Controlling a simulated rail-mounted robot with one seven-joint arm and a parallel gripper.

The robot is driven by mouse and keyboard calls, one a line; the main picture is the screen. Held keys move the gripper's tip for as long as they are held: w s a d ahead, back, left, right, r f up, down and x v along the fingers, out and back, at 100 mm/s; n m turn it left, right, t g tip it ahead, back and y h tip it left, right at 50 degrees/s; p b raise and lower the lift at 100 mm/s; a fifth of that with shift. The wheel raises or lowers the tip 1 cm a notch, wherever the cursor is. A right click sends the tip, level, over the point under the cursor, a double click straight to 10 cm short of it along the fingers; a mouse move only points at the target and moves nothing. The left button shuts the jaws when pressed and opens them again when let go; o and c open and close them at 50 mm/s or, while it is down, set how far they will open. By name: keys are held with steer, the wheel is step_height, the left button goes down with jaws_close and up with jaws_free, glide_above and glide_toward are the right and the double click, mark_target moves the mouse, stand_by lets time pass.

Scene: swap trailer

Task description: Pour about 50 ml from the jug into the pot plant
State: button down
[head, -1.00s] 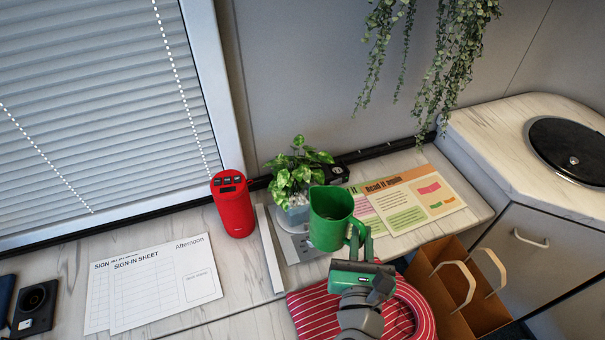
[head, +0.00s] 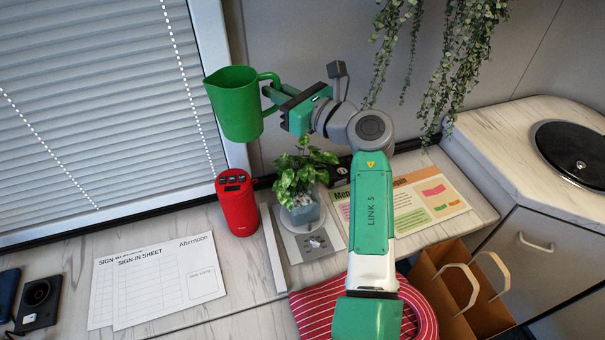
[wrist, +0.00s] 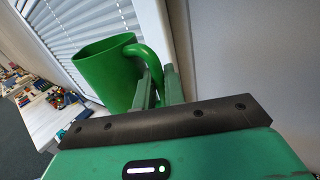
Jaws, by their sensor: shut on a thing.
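The green jug (head: 235,105) is held high in the head view, in front of the blind and window frame, slightly tilted with its spout to the left. My gripper (head: 270,97) is shut on the jug's handle from the right. The wrist view also shows the jug (wrist: 108,72) and the fingers (wrist: 156,88) on its handle. The jug's contents are hidden. The pot plant (head: 297,182), leafy in a grey pot (head: 302,211), stands on the counter, below and to the right of the jug in the picture.
A red cylinder (head: 237,203) stands left of the plant. Sign-in sheets (head: 158,280) lie at the left, and printed sheets (head: 425,200) at the right. Hanging foliage (head: 440,60) trails near my arm. A striped cushion (head: 312,312) is in front.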

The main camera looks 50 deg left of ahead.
steer(key=a+r+n+g+h, duration=0.1)
steer(key=a+r+n+g, duration=0.1)
steer(key=a, duration=0.4)
steer(key=shift+w+r+n+g, duration=0.25)
steer(key=shift+r+n+g, duration=0.05)
steer(key=shift+r+g, duration=0.65)
